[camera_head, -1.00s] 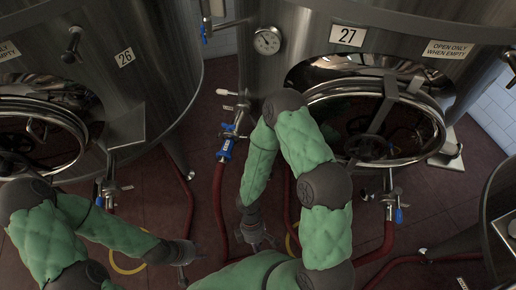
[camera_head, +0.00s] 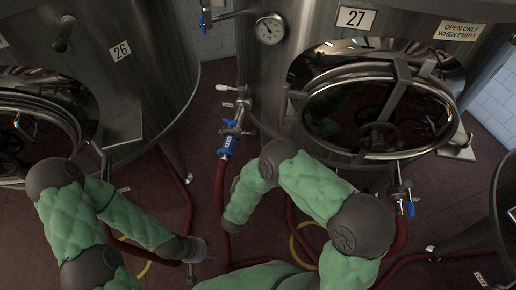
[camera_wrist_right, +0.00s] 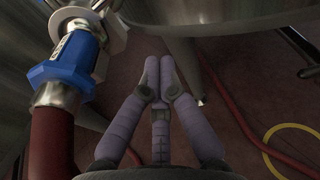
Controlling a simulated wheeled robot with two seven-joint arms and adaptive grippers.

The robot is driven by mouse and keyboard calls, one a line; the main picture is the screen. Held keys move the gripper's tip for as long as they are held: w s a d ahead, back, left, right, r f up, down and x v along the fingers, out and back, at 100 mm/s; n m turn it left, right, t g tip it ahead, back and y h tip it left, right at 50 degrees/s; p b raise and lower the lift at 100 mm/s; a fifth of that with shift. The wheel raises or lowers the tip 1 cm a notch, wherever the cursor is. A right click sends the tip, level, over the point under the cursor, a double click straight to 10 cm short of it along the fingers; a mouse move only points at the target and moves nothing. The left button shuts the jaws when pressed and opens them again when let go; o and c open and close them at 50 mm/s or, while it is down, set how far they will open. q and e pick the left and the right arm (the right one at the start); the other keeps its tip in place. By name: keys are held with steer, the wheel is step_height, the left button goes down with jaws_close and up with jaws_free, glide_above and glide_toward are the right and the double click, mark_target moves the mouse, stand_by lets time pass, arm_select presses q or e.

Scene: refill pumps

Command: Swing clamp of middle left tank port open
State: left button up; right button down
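The left port of the middle tank, labelled 27, shows left of its hatch as a steel fitting (camera_head: 240,108) with a blue coupling (camera_head: 226,140) on a red hose. The right wrist view shows this blue coupling (camera_wrist_right: 65,70) close up at the upper left, with a steel clamp-like fitting (camera_wrist_right: 88,18) above it, partly cut off. My right gripper (camera_wrist_right: 160,62) is to the right of the coupling, apart from it, fingertips together and empty. In the head view it is hidden by my right arm. My left gripper (camera_head: 205,252) is low at the left, small and dark.
Tank 26 (camera_head: 150,60) stands at the left and tank 27 (camera_head: 290,40) at the centre right, with its open-looking round hatch (camera_head: 440,95). Red hoses (camera_head: 221,190) and a yellow ring (camera_head: 300,240) are on the brown floor. Another tank edge is at the right.

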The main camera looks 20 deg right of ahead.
mark_target(239, 132)
steer(key=b+x, duration=0.3)
steer(key=x, duration=0.6)
steer(key=shift+w+a+r+b, duration=0.15)
steer(key=shift+r+b, duration=0.15)
steer(key=shift+r, duration=0.65)
steer(key=shift+w+a+r+b, duration=0.1)
steer(key=shift+r+b, duration=0.15)
steer(key=shift+r, duration=0.7)
steer(key=shift+s, duration=0.1)
